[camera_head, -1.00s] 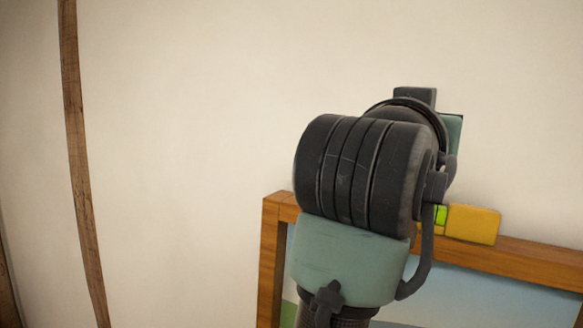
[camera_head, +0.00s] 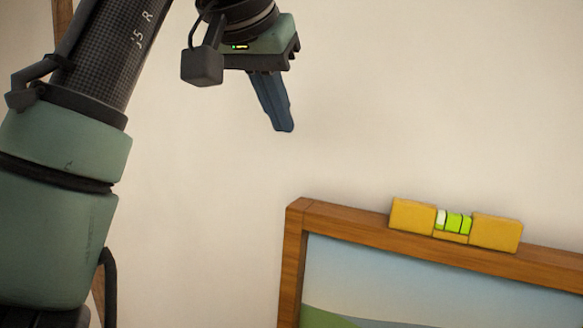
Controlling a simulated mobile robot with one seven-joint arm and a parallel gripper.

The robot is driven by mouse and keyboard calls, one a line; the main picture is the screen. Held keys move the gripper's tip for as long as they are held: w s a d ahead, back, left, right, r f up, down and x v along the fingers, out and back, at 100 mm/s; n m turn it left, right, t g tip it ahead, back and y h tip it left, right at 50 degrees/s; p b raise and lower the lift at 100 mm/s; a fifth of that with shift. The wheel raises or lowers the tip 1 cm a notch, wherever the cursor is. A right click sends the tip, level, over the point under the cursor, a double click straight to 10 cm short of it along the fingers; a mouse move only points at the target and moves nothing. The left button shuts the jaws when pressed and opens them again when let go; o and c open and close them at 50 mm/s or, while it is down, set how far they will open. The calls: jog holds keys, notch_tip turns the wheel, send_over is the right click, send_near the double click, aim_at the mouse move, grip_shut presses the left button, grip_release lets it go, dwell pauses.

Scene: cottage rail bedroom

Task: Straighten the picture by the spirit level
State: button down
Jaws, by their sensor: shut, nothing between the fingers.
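The picture (camera_head: 335,283) hangs on the wall in a brown wooden frame (camera_head: 345,222). Its top edge slopes down to the right, and its lower and right parts are out of view. A yellow spirit level (camera_head: 412,216) sits on the top edge, tilted with it. Its green vial (camera_head: 454,222) shows a pale patch at the left end, which looks like the bubble. My gripper (camera_head: 284,128) is shut and empty, its blue fingers pointing down. It is above the frame's upper left corner and apart from the frame and the level.
The cream wall (camera_head: 430,90) is bare above the picture and to the right of my gripper. A wooden post (camera_head: 63,20) stands at the far left, mostly hidden behind my arm.

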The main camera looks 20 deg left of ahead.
jog(key=p, duration=0.4)
send_over(298, 199)
jog(key=s, duration=0.3)
jog(key=f, duration=0.6)
jog(key=shift+s+d+f, duration=0.1)
jog(key=shift+d, duration=0.1)
jog(key=f, duration=0.2)
jog(key=f+p, duration=0.1)
jog(key=shift+w+a+f, duration=0.1)
jog(key=shift+w+f, duration=0.15)
jog(key=shift+w, duration=0.05)
jog(key=shift+a+f, duration=0.1)
jog(key=shift+f, duration=0.6)
jog(key=shift+f, duration=0.1)
